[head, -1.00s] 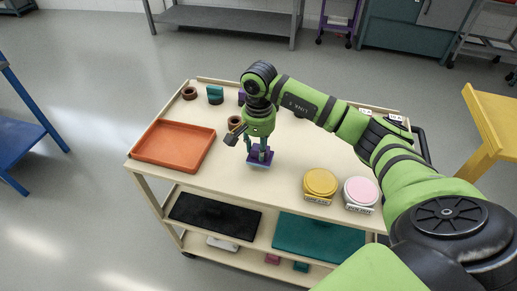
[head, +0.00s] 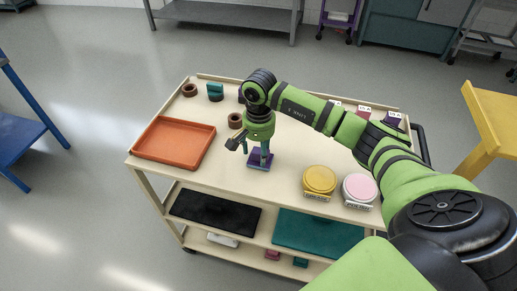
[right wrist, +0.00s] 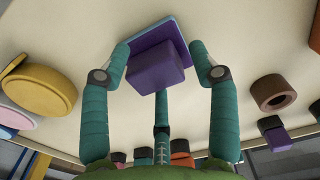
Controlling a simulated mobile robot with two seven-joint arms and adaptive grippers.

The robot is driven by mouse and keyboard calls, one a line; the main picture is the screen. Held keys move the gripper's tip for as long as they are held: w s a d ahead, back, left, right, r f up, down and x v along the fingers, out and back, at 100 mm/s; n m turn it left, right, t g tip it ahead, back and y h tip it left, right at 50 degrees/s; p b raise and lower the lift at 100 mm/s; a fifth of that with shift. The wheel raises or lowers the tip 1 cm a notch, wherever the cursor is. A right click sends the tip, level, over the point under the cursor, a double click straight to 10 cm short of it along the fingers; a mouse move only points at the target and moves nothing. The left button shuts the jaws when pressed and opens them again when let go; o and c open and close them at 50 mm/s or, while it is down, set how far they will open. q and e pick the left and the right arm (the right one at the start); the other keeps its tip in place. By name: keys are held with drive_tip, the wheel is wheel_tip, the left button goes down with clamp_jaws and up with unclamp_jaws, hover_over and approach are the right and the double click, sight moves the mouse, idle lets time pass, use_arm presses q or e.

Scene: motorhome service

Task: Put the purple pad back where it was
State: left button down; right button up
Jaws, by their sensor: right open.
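The purple pad (head: 261,161) lies on the cart's tabletop, near its front edge and right of the orange tray. In the right wrist view the pad (right wrist: 157,68) is a flat plate with a purple block on it. My right gripper (head: 260,154) points down at the pad. Its teal fingers stand spread around the block, with a gap visible on both sides in the right wrist view (right wrist: 160,52), so it is open. My left gripper is not in view.
An orange tray (head: 174,142) is at left. Yellow (head: 320,180) and pink (head: 360,188) round pads sit at right. My arm hides part of the tabletop.

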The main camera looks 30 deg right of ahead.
sight(259, 151)
drive_tip(key=shift+r, duration=0.35)
wheel_tip(259, 151, up, 11)
drive_tip(key=b, duration=0.3)
drive_tip(key=shift+r, duration=0.2)
